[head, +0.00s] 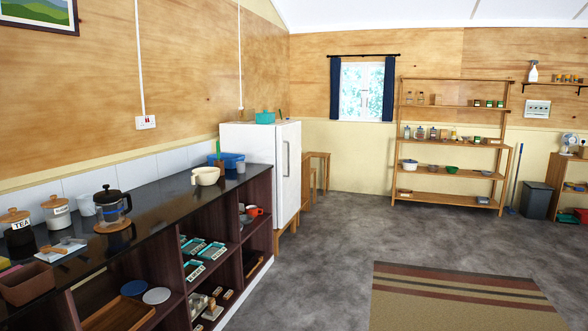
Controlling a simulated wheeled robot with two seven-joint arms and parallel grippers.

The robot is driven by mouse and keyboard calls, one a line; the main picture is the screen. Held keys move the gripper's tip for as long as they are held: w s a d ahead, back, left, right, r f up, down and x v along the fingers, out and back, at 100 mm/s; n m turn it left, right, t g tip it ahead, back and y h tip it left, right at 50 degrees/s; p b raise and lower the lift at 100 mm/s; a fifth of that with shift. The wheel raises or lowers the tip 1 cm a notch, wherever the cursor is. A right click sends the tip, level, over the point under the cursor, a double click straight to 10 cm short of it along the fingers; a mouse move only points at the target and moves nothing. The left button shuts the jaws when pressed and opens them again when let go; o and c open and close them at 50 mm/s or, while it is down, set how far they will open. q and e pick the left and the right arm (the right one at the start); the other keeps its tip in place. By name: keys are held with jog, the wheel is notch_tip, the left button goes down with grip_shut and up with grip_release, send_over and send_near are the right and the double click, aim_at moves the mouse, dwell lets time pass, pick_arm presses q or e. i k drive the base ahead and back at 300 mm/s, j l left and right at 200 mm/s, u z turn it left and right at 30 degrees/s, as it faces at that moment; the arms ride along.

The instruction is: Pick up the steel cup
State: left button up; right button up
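A small grey cup (241,167), which looks like the steel cup, stands at the far end of the dark counter (150,205), in front of the white fridge. It is too small to make out its material. A blue tub (228,160) is just behind and left of it, and a cream pot with a handle (206,176) stands nearer on the left. Neither of my grippers is in the head view.
A French press (111,208), tea and sugar-type jars (57,212) and a brown box (27,284) stand on the near counter. The white fridge (262,170) stands beyond the counter's end. The grey floor (320,240) to the right is open, with a striped rug (460,300).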

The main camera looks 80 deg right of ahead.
aim_at(241, 165)
jog(key=z, duration=2.35)
jog(key=i+l+z, duration=0.1)
jog(key=i+z, duration=0.35)
jog(key=i, duration=1.2)
jog(key=i+l, duration=0.1)
jog(key=i, duration=2.3)
jog(key=j+u, duration=0.05)
